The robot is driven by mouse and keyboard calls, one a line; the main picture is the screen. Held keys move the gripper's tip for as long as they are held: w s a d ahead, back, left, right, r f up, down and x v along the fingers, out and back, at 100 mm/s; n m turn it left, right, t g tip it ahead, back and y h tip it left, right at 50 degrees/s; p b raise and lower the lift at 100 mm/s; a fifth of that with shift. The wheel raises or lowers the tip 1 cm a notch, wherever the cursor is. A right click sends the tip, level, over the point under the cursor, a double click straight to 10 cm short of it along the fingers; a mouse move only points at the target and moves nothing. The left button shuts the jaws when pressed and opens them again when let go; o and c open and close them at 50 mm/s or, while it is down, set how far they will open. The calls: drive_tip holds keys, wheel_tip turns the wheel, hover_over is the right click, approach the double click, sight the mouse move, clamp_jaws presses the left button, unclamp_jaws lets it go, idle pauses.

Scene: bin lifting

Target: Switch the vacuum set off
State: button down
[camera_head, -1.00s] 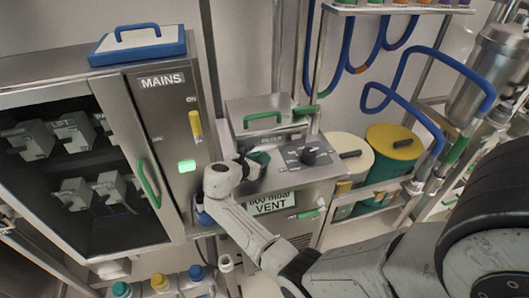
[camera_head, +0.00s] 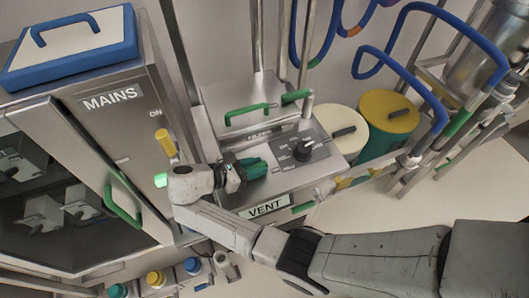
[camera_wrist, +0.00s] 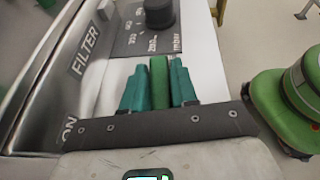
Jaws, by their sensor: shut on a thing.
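The vacuum set (camera_head: 300,185) is a steel cabinet with a sloping top panel, in the middle of the head view. Its black knob (camera_head: 303,150) sits on a dark scale, and also shows at the top of the wrist view (camera_wrist: 158,12). My gripper (camera_head: 256,166) is over the panel, left of the knob. In the wrist view its teal fingers (camera_wrist: 157,72) are shut on a green switch lever (camera_wrist: 160,85), one finger on each side. An "ON" label (camera_wrist: 69,130) shows at lower left. The lever's base is hidden by my gripper.
A green filter handle (camera_head: 247,113) is behind my gripper. Blue, yellow and teal-capped items (camera_head: 156,280) are below.

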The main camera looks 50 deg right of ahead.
idle(0.4)
drive_tip(key=c, duration=1)
unclamp_jaws()
drive_tip(key=shift+o, duration=0.2)
drive_tip(key=p+v, duration=0.2)
drive_tip(key=v, duration=0.8)
drive_tip(key=shift+w+a+r+p, duration=0.1)
drive_tip(key=shift+w+a+p, duration=0.05)
drive_tip(key=shift+a+p, duration=0.25)
